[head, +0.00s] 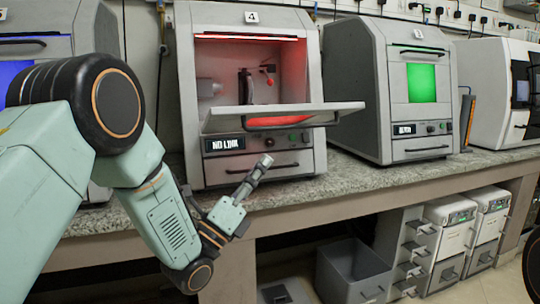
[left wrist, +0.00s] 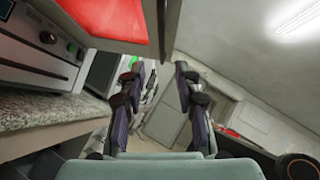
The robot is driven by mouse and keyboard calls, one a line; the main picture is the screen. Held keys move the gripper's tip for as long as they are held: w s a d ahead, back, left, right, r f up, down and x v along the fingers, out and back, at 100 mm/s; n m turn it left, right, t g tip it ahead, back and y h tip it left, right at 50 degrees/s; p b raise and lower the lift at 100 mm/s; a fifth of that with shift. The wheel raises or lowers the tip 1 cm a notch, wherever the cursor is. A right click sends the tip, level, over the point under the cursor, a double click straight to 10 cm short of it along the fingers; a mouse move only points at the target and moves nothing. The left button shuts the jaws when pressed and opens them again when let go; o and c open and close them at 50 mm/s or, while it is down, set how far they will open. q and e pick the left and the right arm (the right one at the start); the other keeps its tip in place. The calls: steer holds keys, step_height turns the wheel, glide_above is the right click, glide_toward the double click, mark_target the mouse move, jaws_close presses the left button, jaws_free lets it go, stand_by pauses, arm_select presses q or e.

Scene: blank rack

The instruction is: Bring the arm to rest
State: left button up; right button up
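My left arm (head: 165,220) comes in from the left in the head view, bent down in front of the counter. Its gripper (head: 262,168) is in front of the lower part of the machine marked 4 (head: 265,168), below its lowered door (head: 290,112). In the left wrist view the two fingers of this gripper (left wrist: 157,78) stand apart with nothing between them, so it is open. The red-lit door (left wrist: 110,15) is close by at the upper left of that view. My right gripper is not in view.
The machine's chamber is open and lit red. A green-lit machine (head: 395,90) with its front shut stands to the right. The stone-topped counter (head: 350,180) runs below them. Under it are a grey bin (head: 350,272) and white units (head: 450,235).

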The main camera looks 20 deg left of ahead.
arm_select(q)
steer(key=shift+s+a+f, duration=0.15)
steer(key=shift+s+f, duration=0.1)
steer(key=shift+s, duration=0.15)
